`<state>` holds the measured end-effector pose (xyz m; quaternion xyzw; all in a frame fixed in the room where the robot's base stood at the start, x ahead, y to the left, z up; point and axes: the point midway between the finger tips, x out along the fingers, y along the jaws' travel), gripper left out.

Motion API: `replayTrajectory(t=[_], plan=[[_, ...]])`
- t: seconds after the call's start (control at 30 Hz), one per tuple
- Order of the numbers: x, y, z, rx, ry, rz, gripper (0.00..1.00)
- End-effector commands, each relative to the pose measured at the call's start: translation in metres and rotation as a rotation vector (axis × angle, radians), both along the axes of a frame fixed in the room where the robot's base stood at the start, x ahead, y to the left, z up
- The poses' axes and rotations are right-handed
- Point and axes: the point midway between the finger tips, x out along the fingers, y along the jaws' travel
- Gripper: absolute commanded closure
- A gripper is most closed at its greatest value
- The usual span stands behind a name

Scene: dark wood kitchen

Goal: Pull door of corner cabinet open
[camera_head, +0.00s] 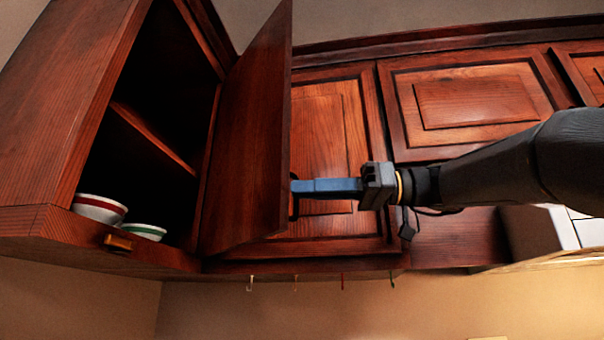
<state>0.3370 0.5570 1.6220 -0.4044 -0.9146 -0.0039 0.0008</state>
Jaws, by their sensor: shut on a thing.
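The corner cabinet (60,120) hangs at the upper left, and its dark interior with one shelf (150,138) is in view. Its wooden door (250,130) stands swung well open, with its inner face toward the camera. My gripper (296,187) reaches in from the right with blue fingers, at the door's free edge. It is shut on the door's handle (293,208), which is mostly hidden behind the door edge and the fingers.
A red-banded bowl (99,208) and a green-banded bowl (143,231) stand on the cabinet's bottom. Closed cabinet doors (475,100) line the wall to the right, behind my arm. Small hooks (342,281) hang below the cabinets.

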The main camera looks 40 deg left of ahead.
Motion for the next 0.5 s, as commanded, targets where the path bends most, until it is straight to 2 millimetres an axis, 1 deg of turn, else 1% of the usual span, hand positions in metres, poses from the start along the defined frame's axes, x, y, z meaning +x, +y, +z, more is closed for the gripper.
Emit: replayTrajectory(t=[0.03,0.2,0.33,0.5], plan=[[0.009,0.007,0.001,0.002,0.006,-0.008,1.0],[0.028,0.013,-0.002,-0.002,0.005,-0.005,1.0],[0.038,0.017,-0.004,-0.005,0.005,-0.004,1.0],[0.044,0.021,-0.007,-0.008,0.004,-0.003,1.0]])
